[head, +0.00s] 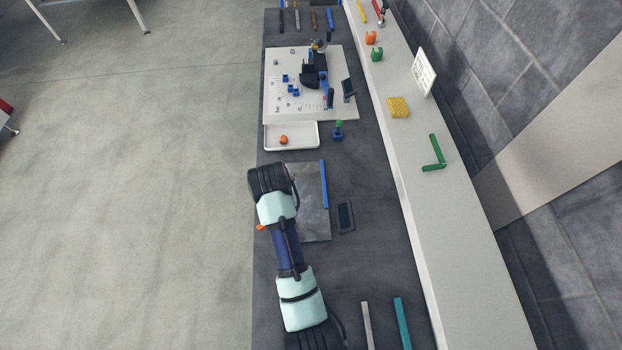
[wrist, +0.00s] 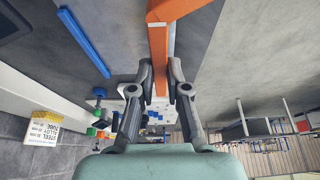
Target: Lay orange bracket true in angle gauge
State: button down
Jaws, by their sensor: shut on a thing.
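The orange bracket (wrist: 160,45) is between the fingers of my gripper (wrist: 159,76) in the wrist view, which is shut on it. The bracket runs up out of the top of that view, so its far end is not seen. In the head view only a small orange bit of the bracket (head: 261,227) shows beside my arm, which hides my gripper. A white board (head: 275,105) with printed marks, blue blocks and a dark-and-blue fixture lies farther up the bench. It looks like the angle gauge. The bracket is apart from it.
A white tray (head: 303,146) with an orange piece lies between the board and a grey plate (head: 315,215). A blue strip (head: 324,184) lies along the plate. A green angle piece (head: 434,155) and yellow block (head: 398,107) sit on the right ledge. A teal strip (head: 402,322) lies near.

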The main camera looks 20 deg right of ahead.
jog(key=b, duration=0.2)
send_over(311, 185)
jog(key=s, duration=0.1)
jog(key=shift+a, duration=0.15)
dwell(2.3)
jog(key=shift+f+b, duration=2.25)
jog(key=shift+f, duration=2)
jog(key=c, duration=1.1)
grip_release()
